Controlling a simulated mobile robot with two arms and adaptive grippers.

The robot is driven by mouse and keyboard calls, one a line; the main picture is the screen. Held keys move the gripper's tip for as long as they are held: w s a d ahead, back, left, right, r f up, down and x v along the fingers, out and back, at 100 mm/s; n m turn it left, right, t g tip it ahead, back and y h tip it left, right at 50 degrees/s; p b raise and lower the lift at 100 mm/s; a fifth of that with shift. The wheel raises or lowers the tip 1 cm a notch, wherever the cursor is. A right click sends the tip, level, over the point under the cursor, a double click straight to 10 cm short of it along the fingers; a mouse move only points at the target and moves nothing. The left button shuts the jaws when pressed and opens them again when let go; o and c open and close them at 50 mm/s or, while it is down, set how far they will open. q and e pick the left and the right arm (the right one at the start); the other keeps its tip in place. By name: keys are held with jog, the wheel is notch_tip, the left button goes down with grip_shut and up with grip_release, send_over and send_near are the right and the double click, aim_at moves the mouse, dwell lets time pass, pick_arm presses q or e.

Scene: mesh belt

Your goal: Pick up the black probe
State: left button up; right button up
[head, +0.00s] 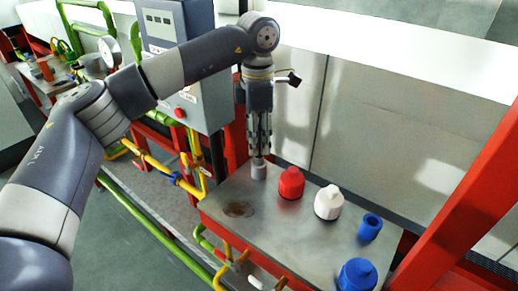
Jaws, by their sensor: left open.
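My left gripper (259,150) points straight down over the back left part of the metal table (275,225). Its jaws are open. A small pale grey cylinder (258,171) stands on the table directly below the fingertips. The fingers overlap the space just above it, so I cannot tell whether they touch it. I cannot make out a black probe for certain; the fingers may hide it. My right gripper is not in view.
A red capped piece (291,184), a white one (328,203), a blue ring-topped one (369,228) and a larger blue one (357,275) stand to the right. A dark round mark (238,209) lies front left. A grey control box (196,95) and red post (458,190) flank the table.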

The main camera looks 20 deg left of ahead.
pick_arm(q)
jog(key=f, duration=0.1)
jog(key=f+p, duration=0.1)
jog(key=f, duration=0.1)
jog(key=f+p, duration=0.1)
jog(key=shift+w+f, duration=0.4)
jog(key=shift+f, duration=0.4)
jog(key=shift+c, duration=0.6)
grip_shut()
